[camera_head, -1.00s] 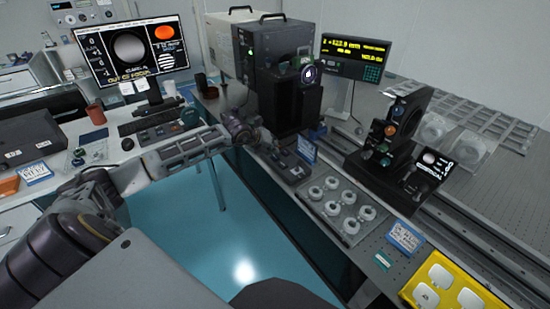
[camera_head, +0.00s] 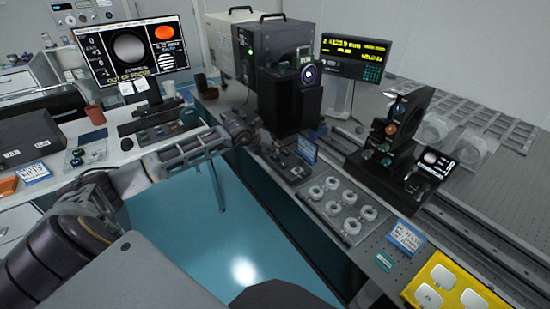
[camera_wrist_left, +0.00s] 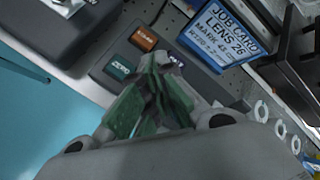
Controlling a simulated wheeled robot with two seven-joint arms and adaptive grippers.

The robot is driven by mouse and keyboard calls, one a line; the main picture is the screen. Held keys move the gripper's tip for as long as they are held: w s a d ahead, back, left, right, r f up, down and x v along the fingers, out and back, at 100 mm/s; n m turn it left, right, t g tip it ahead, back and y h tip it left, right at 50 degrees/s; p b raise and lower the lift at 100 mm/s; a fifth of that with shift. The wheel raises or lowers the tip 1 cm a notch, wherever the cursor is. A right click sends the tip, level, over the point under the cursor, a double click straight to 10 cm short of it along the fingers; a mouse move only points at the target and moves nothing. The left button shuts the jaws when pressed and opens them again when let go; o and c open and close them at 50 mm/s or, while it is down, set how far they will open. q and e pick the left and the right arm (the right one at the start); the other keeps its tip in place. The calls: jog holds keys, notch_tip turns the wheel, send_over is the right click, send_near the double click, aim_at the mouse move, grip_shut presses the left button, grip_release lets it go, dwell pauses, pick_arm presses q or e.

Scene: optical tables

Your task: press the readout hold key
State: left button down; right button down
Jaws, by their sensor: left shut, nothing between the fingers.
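A dark key box with coloured keys lies on the optical table beside the rail. In the left wrist view it shows an orange key (camera_wrist_left: 143,38), a teal key (camera_wrist_left: 118,68) and a purple key (camera_wrist_left: 177,60); their labels are too small to read surely. The box (camera_head: 287,165) also shows in the head view. My left gripper (camera_head: 262,143) is shut and empty over the box. In the wrist view its fingertips (camera_wrist_left: 153,62) lie between the teal and purple keys and partly cover the purple one. I cannot tell whether they touch. My right gripper is not in view.
A blue-edged job card (camera_wrist_left: 217,33) stands close behind the keys. The readout display (camera_head: 355,57) with yellow text stands behind. A tray of round white parts (camera_head: 343,210) lies to the right, and a dark lens unit (camera_head: 290,85) stands behind the gripper.

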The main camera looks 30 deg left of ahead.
pick_arm(q)
jog(key=shift+f+b, duration=0.45)
jog(key=shift+f, duration=0.05)
dwell(0.8)
jog(key=shift+r, duration=0.1)
jog(key=shift+r+p, duration=0.3)
jog(key=shift+r, duration=0.45)
jog(key=shift+r, duration=0.15)
jog(key=shift+r+p, duration=1.05)
jog(key=shift+r, duration=1.35)
